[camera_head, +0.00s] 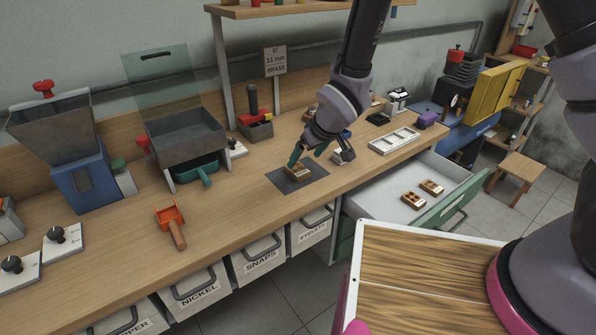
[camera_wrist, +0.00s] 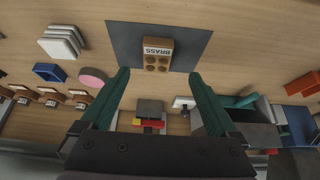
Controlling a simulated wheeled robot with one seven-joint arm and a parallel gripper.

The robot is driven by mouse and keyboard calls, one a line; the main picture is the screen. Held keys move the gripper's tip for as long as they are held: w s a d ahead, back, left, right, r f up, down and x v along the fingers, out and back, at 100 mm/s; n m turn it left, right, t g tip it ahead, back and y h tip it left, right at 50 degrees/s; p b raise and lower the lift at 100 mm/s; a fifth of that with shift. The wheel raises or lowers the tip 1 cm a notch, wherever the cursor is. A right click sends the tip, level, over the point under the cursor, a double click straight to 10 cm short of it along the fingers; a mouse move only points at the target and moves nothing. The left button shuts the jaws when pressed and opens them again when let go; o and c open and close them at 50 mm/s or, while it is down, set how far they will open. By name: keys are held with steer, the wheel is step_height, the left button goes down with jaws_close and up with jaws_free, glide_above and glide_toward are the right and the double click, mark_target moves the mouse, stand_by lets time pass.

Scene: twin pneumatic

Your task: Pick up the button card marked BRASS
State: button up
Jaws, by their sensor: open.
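The button card marked BRASS (camera_wrist: 158,54) is a small tan-brown block with round brass buttons and a pale label strip. It lies on a dark grey mat (camera_wrist: 195,40) on the workbench. In the head view the card (camera_head: 298,172) sits on the mat (camera_head: 313,180), partly behind my fingers. My gripper (camera_wrist: 160,82) is open, with its green fingers on either side of the card's line in the wrist view and the card beyond the tips. In the head view my gripper (camera_head: 306,153) is just above the card; I cannot tell whether it touches.
An open drawer (camera_head: 380,203) below the bench holds two similar cards (camera_head: 412,200). A white compartment tray (camera_head: 394,141) lies right of my gripper. A grey hopper with a teal scoop (camera_head: 195,170) and an orange scoop (camera_head: 170,222) stand left. The bench front between them is clear.

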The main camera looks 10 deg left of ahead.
mark_target(298, 169)
steer(key=x, duration=0.7)
steer(key=shift+w+d, duration=0.1)
steer(key=shift+w, duration=0.2)
jaws_close()
steer(key=shift+r, duration=0.1)
